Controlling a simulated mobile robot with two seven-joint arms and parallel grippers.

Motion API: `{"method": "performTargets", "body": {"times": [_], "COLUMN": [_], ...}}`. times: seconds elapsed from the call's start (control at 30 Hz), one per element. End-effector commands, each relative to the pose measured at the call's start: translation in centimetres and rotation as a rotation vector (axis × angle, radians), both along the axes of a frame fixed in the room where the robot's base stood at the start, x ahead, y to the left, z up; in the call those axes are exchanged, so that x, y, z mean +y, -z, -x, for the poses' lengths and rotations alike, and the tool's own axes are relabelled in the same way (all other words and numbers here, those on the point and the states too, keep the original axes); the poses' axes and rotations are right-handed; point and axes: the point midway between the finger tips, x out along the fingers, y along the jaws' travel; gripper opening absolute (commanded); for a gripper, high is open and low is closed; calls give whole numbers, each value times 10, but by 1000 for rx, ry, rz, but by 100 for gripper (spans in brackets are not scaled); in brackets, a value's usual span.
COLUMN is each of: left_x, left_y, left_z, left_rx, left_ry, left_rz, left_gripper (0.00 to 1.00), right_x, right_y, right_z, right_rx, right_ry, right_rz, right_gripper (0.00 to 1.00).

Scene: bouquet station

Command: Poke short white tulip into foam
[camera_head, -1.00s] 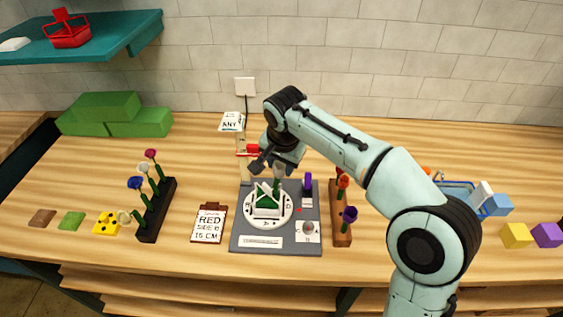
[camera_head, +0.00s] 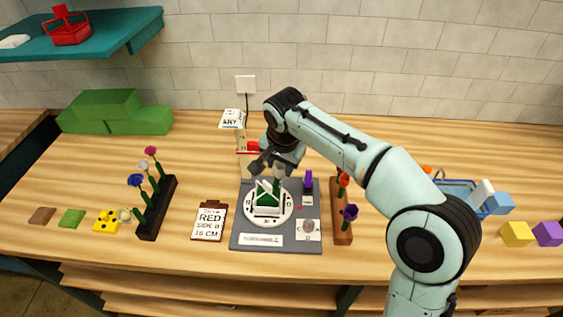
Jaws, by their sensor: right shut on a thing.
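The green foam (camera_head: 265,199) sits in a white holder on a round white lettered dial (camera_head: 251,214), on a grey base plate (camera_head: 240,230) at the middle of the table. My right gripper (camera_head: 279,164) is just above the foam's back side, shut on a flower with a pale, whitish head (camera_head: 279,173). Its stem runs down toward the foam; whether the tip is in the foam is hidden or too small to tell. My left gripper is not in view.
A post with a red pointer (camera_head: 247,151) is close behind the gripper. A blue basket (camera_head: 459,184) is at the right.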

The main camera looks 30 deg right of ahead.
Motion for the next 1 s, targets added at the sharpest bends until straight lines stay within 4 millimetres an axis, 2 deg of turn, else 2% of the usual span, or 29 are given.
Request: {"method": "performTargets", "body": {"times": [1.0], "left_x": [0], "left_y": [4], "left_z": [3], "left_rx": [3], "left_ry": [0], "left_rz": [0], "left_gripper": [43], "right_x": [1], "right_y": [9], "right_z": [-1], "right_rx": [1], "right_ry": [0], "right_rz": [0], "right_gripper": [25]}}
